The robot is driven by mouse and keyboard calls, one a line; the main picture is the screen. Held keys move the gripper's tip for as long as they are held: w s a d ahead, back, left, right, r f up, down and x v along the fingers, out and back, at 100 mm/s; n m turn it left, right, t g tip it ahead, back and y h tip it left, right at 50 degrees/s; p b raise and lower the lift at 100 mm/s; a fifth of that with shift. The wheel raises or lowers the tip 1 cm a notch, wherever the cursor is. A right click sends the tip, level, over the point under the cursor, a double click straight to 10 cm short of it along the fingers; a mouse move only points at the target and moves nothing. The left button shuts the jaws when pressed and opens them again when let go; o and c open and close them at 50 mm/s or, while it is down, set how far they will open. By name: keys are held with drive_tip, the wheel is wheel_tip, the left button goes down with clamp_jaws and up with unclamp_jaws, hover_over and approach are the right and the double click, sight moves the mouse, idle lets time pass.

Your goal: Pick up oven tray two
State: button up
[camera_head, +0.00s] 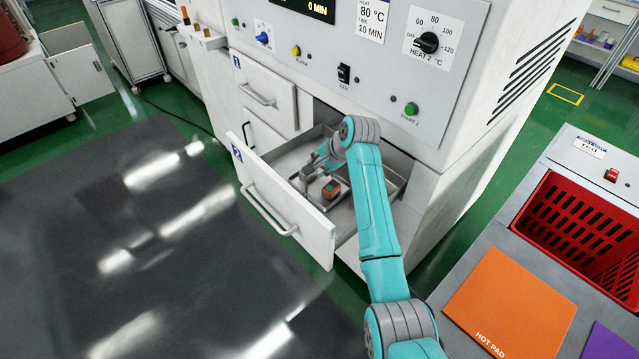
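An open drawer (290,215) juts out from the lower part of the white oven, with a small blue label on its front. A grey metal tray (292,160) sits inside it; I take this as oven tray two, though its number is not readable. A small brown, green and red block-like item (331,190) is in the tray. My teal arm reaches over the drawer from the right and hides part of the tray. My gripper (307,181) is low over the tray, left of the item. It is too small to tell whether its fingers are open or touch the tray.
A closed drawer (265,95) is above the open one. The oven panel (385,60) has knobs and buttons. At right, a grey bench holds an orange hot pad (511,305), a red crate (540,215) and a purple piece (608,343). Open dark floor lies at left.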

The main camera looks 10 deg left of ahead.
drive_tip(key=shift+w+a+f, duration=0.1)
drive_tip(key=shift+f, duration=0.1)
clamp_jaws()
drive_tip(key=shift+r, duration=0.1)
